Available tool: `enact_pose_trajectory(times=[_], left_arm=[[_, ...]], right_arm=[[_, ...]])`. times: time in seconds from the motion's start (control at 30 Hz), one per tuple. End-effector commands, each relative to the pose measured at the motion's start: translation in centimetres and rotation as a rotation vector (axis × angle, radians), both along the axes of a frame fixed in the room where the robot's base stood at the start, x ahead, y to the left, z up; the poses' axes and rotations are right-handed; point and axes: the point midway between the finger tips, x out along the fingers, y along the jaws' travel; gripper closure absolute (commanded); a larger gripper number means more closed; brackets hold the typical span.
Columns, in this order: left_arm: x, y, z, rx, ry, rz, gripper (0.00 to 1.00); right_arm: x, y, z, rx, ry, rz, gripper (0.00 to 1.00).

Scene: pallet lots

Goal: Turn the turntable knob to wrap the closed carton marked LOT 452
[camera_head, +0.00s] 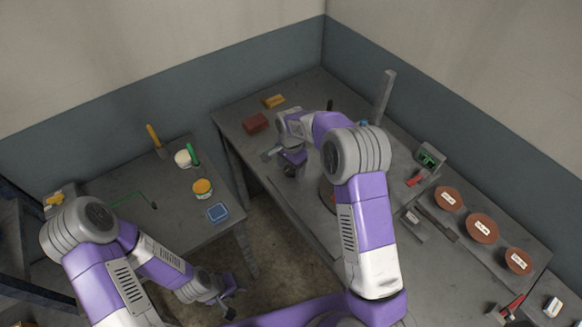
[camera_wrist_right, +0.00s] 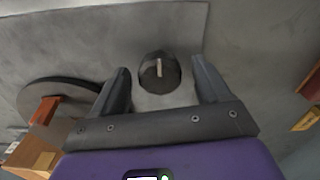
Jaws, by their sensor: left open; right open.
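A round black knob (camera_wrist_right: 158,72) with a pale pointer mark sits on a grey plate in the right wrist view. My right gripper (camera_wrist_right: 162,84) is open, with one finger on each side of the knob; I cannot tell whether they touch it. The dark turntable disc (camera_wrist_right: 75,85) is at the left of that view, with a brown carton (camera_wrist_right: 42,140) on or beside it. Its lot number is not readable. In the head view my right gripper (camera_head: 284,158) is over the table's left part, and my arm hides most of the turntable (camera_head: 326,194). My left gripper (camera_head: 222,290) is open and empty, low beside the side table.
A red block (camera_head: 255,122) and a yellow block (camera_head: 273,101) lie at the back. Labelled brown round things (camera_head: 481,228) stand on the right. A grey post (camera_head: 384,98) rises behind my arm.

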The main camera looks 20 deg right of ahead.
Motion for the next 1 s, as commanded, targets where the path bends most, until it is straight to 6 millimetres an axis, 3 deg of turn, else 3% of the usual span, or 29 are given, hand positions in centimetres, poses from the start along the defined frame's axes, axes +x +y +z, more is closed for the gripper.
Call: enact_pose_trajectory(times=[0.03,0.37,0.67,1.0], left_arm=[[0.0,0.0,0.0,0.0,0.0,0.0,0.57],[0.0,0.0,0.0,0.0,0.0,0.0,0.57],[-0.01,-0.01,0.04,0.0,0.0,0.0,0.57],[0.0,0.0,0.26,0.0,0.0,0.0,0.57]], right_arm=[[-0.01,0.0,0.01,0.0,0.0,0.0,0.29],[0.0,-0.01,0.02,0.0,0.0,0.0,0.79],[0.0,-0.01,0.05,0.0,0.0,0.035,0.8],[0.0,-0.06,0.07,0.0,0.0,0.253,0.8]])
